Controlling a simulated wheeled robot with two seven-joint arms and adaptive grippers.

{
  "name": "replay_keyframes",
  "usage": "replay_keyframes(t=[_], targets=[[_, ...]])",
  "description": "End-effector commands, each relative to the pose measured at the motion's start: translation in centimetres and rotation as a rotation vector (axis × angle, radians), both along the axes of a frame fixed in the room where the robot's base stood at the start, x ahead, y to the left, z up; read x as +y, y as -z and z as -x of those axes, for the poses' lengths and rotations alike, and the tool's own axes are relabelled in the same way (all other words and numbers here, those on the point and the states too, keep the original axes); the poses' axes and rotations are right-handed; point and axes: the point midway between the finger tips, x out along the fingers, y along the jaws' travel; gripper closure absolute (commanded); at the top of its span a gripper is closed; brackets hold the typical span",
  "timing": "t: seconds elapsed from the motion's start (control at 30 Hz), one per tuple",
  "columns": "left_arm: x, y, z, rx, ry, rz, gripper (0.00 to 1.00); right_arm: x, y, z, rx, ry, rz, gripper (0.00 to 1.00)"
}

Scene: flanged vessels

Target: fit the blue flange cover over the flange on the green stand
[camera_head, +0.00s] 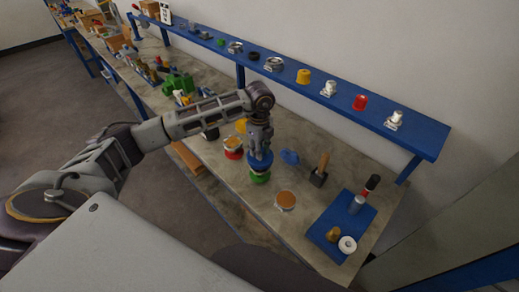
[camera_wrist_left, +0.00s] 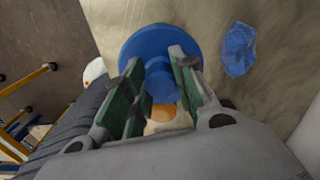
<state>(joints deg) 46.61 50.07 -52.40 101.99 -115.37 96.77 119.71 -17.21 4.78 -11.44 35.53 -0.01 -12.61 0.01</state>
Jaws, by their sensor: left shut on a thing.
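The blue flange cover (camera_head: 262,164) is a round disc with a knob. My left gripper (camera_head: 259,143) is shut on it from above. In the left wrist view the cover (camera_wrist_left: 142,47) shows its disc, with the knob between the green-padded fingers of the gripper (camera_wrist_left: 162,80). The green stand (camera_head: 260,179) is directly under the cover in the head view. The cover hides the stand's flange, so I cannot tell whether it is seated or just above. My right gripper is not in view.
A red-based stand (camera_head: 233,154) is close on the left, and another brown-topped vessel (camera_head: 286,200) is to the right. A blue shelf (camera_head: 345,104) runs along the wall.

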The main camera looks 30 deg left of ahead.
Motion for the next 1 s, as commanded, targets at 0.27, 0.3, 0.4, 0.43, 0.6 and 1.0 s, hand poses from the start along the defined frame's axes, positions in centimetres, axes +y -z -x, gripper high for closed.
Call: replay_keyframes(t=[0.27, 0.3, 0.4, 0.43, 0.6, 1.0], targets=[[0.0, 0.4, 0.0, 0.0, 0.0, 0.0, 0.97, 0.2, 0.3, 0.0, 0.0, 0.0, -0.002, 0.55], [0.0, 0.5, 0.0, 0.0, 0.0, 0.0, 0.97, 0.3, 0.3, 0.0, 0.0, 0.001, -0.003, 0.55], [0.0, 0.7, 0.0, 0.0, 0.0, 0.0, 0.97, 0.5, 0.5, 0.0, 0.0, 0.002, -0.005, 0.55], [0.0, 0.7, 0.0, 0.001, 0.0, 0.0, 0.97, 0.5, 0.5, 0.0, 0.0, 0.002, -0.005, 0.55], [0.0, 1.0, 0.0, 0.001, 0.0, 0.0, 0.97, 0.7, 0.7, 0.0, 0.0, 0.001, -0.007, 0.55], [0.0, 1.7, 0.0, 0.001, 0.0, 0.0, 0.97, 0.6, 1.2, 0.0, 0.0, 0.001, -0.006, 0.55]])
